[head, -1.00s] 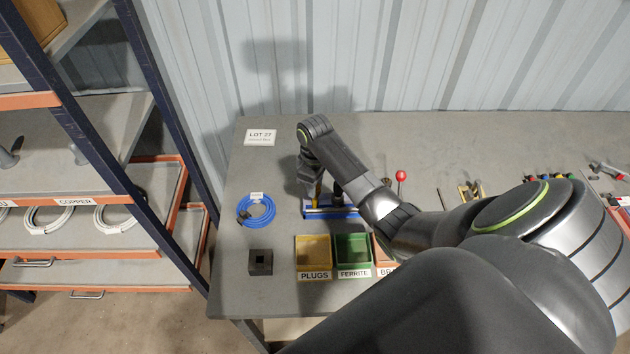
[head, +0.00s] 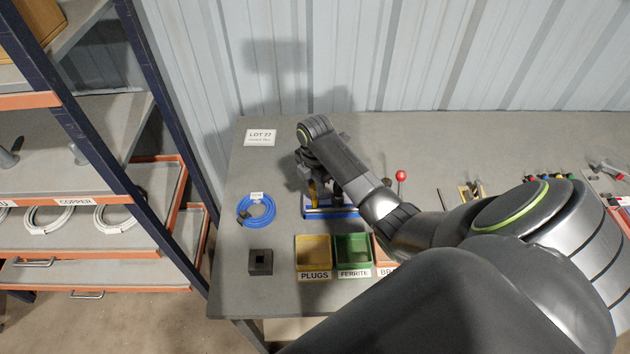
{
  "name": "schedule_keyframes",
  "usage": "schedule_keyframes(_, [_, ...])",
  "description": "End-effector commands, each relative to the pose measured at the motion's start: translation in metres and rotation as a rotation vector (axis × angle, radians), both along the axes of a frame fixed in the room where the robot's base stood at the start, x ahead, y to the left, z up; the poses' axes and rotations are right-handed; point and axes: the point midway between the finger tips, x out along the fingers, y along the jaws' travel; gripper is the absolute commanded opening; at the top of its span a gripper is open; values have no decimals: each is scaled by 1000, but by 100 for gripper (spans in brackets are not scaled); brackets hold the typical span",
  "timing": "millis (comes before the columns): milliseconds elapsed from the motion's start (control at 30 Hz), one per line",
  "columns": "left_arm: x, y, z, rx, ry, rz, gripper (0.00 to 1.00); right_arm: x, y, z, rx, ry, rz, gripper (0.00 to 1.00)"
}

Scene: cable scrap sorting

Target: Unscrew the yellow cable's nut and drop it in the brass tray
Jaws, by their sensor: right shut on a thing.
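My right gripper (head: 308,182) reaches over the blue fixture (head: 322,213) on the bench and is shut at the top of the yellow cable (head: 312,191). The yellow cable stands upright at the fixture's left part. Its nut is too small and too covered by the gripper to make out. The brass tray (head: 381,254) is orange, in the row in front of the fixture. My right arm hides most of it, and only the start of its label shows. My left gripper is out of the picture.
The yellow plugs tray (head: 314,267) and green ferrite tray (head: 353,270) stand left of the brass tray. A blue cable coil (head: 257,210) and a dark square block (head: 260,262) lie further left. A red-knobbed lever (head: 401,176) rises behind my arm.

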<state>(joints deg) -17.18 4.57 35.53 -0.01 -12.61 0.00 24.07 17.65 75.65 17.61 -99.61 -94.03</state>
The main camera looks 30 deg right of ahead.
Motion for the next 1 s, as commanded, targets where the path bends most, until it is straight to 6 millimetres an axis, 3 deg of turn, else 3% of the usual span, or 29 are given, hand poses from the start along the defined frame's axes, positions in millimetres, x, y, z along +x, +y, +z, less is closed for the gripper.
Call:
schedule_keyframes(333, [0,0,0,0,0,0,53,-1,0,-1,1,1,362,0])
schedule_keyframes(667, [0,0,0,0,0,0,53,-1,0,-1,1,2,408,0])
schedule_keyframes(700, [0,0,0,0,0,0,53,-1,0,-1,1,2,408,32])
schedule_keyframes(867, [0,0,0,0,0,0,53,0,0,-1,1,1,407,53])
schedule_keyframes(1000, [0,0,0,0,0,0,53,0,0,0,1,1,406,53])
